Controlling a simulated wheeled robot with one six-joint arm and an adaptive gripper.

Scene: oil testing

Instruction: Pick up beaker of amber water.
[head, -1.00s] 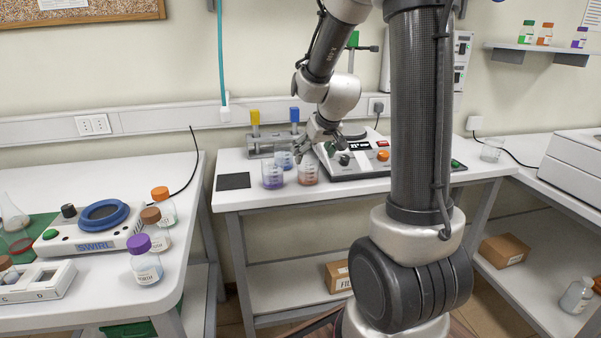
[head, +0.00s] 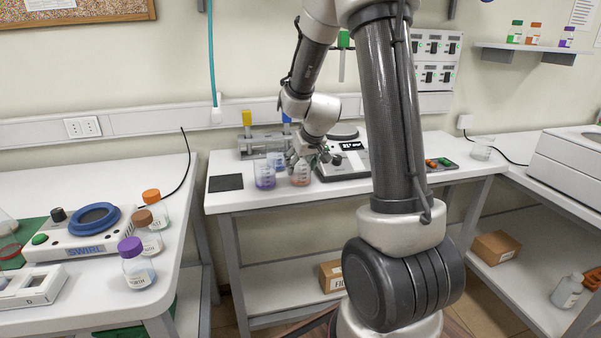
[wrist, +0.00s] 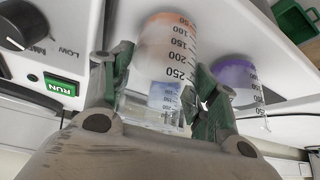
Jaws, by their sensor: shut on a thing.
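The beaker of amber water (head: 301,177) stands on the back bench in front of the hot-plate device, with orange liquid low in it. My gripper (head: 303,160) reaches it from above and behind. In the wrist view my gripper (wrist: 163,84) has its green-padded fingers on either side of the beaker of amber water (wrist: 166,45), shut on it. A beaker with purple liquid (head: 264,178) stands just left of it; it also shows in the wrist view (wrist: 236,78). A bluish beaker (head: 277,161) stands behind, partly hidden.
The hot-plate device (head: 345,167) is close on the right. A dark mat (head: 226,183) lies to the left, with a rack (head: 262,146) behind. The left bench holds a swirl device (head: 85,240) and several capped bottles.

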